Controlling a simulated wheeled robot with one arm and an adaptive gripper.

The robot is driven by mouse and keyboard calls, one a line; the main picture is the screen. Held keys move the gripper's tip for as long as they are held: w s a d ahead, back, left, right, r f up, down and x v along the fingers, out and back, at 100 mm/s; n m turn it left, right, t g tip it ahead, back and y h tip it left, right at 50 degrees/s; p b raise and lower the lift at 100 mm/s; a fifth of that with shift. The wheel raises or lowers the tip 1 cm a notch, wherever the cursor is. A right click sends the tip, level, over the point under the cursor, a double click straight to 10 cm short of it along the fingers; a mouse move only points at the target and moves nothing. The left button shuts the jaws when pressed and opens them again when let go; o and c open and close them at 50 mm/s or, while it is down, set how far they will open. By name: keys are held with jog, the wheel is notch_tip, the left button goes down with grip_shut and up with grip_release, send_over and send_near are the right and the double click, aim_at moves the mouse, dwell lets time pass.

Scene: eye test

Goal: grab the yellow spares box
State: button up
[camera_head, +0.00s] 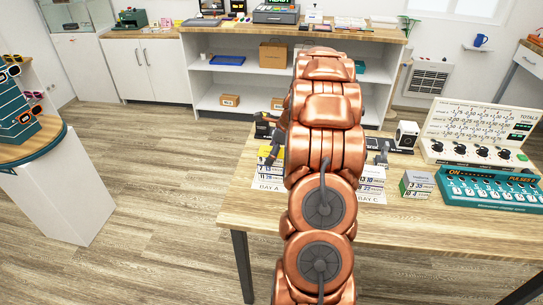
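A small box with yellow on it (264,151) stands in a stack at the left of the table, above a "BAY A" label. It seems to be the yellow spares box, but its print is too small to read. My copper arm covers the middle of the table. Dark grey parts that look like my gripper (274,146) show left of the arm, right at this stack. I cannot tell whether they touch the box, and the fingertips are not clear. Anything between the "BAY A" and "BAY C" labels is hidden behind my arm.
A white box stack (371,180) stands at "BAY C", with another box stack (417,184) to its right. A teal console (490,188) and a white panel with knobs (478,135) fill the table's right side. The wooden table's (405,228) front strip is clear.

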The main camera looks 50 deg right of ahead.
jog(key=shift+c, duration=0.4)
jog(key=c, duration=1.2)
jog(key=shift+r, duration=0.1)
